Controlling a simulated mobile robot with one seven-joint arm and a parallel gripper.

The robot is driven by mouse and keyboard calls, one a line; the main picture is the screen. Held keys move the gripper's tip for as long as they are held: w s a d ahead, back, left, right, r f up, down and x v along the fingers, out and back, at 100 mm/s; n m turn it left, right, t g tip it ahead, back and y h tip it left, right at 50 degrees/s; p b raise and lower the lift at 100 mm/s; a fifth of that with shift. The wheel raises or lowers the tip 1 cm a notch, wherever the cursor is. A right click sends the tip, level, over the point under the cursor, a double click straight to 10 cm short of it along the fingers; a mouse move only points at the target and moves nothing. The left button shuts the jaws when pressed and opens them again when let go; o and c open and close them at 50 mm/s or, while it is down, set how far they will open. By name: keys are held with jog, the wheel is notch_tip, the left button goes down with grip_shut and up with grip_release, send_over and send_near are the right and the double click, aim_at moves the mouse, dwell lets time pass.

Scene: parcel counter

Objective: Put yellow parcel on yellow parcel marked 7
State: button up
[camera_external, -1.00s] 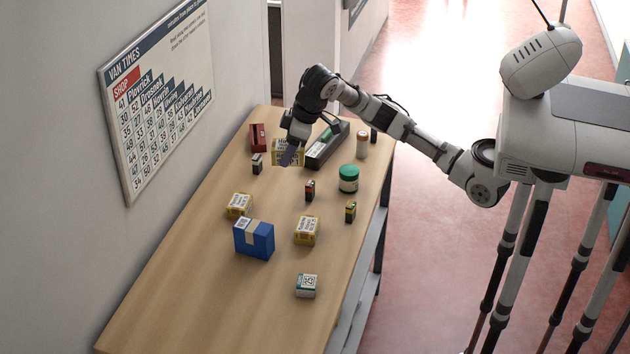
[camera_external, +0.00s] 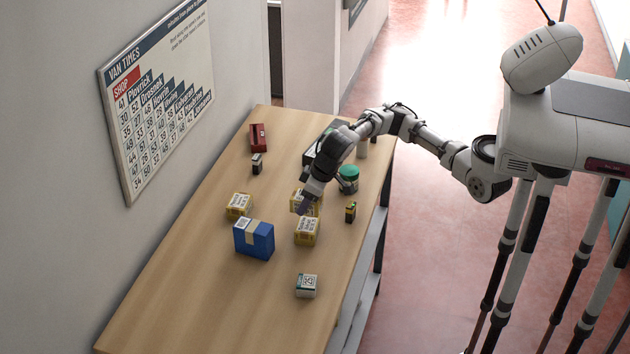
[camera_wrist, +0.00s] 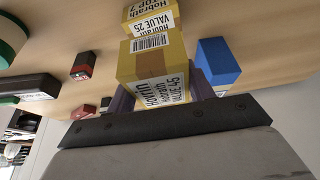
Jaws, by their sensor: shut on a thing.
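My gripper (camera_external: 303,207) is shut on a yellow parcel (camera_external: 297,199), partly hidden by the fingers in the external view. In the wrist view the held yellow parcel (camera_wrist: 150,66) sits between the two purple fingers, with a white printed label facing me. Another yellow parcel (camera_external: 307,232) stands just in front of it on the counter in the external view. The wrist view shows a yellow parcel (camera_wrist: 178,42) beyond the held one, with print that seems to end in 7. I cannot tell whether the two touch. A third yellow parcel (camera_external: 239,205) stands to the left.
A blue parcel (camera_external: 254,240) stands left of the front yellow parcel. A small white-and-green box (camera_external: 306,286) lies nearer. The counter's near left is clear.

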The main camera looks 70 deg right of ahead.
aim_at(307, 224)
jog(key=shift+f+p, duration=0.3)
jog(key=shift+f, duration=2.4)
jog(key=shift+f, duration=0.15)
jog(key=o, duration=1)
jog(key=shift+o, duration=0.2)
jog(key=shift+r, duration=0.25)
jog(key=b+v, duration=0.2)
jog(key=v, duration=1)
